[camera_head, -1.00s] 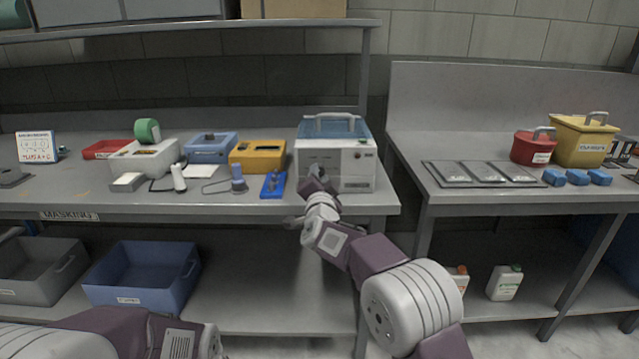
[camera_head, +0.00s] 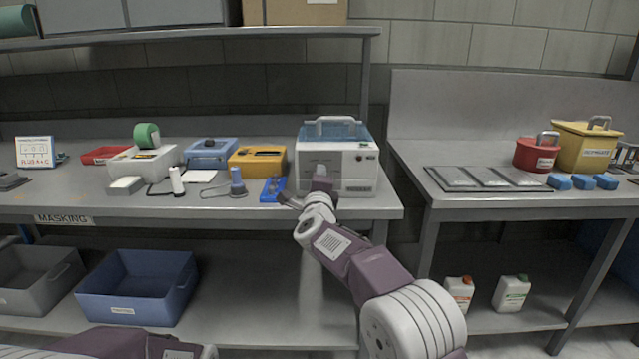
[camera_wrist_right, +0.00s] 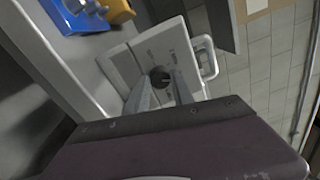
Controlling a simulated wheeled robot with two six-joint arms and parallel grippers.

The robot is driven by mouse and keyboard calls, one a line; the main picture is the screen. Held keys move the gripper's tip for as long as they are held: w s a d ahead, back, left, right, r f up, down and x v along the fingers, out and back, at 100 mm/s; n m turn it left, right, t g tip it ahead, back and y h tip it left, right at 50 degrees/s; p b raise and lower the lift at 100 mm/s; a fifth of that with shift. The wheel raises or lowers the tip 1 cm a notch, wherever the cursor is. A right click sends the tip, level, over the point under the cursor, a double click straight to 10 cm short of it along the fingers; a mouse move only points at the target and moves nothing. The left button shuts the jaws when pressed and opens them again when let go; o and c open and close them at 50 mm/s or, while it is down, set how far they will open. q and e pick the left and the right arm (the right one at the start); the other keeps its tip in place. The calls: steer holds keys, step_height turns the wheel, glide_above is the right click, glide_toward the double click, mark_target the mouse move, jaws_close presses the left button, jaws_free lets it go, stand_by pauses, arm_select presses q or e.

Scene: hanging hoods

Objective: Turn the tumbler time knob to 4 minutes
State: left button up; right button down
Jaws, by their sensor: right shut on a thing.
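The tumbler is the white box (camera_head: 352,168) with a blue see-through lid (camera_head: 332,131) and a handle on top, at the right end of the left bench. Its front panel faces me. In the right wrist view the dark round time knob (camera_wrist_right: 160,76) shows on the white panel, between the fingers. My right gripper (camera_wrist_right: 162,90) is at the panel and shut on the knob. The knob's pointer and its dial marks are too small to read. In the head view my own wrist hides the knob. My left arm shows only at the bottom left; its gripper is out of the picture.
A shelf (camera_head: 200,33) runs above. The right bench holds flat trays (camera_head: 487,178), a red bin (camera_head: 537,152) and a yellow bin (camera_head: 587,145).

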steer(key=shift+m, duration=0.6)
steer(key=c, duration=1.1)
jaws_free()
steer(key=s, duration=0.4)
steer(key=s+b, duration=0.1)
steer(key=s, duration=0.4)
steer(key=shift+a+f, duration=0.15)
steer(key=shift+f, duration=0.05)
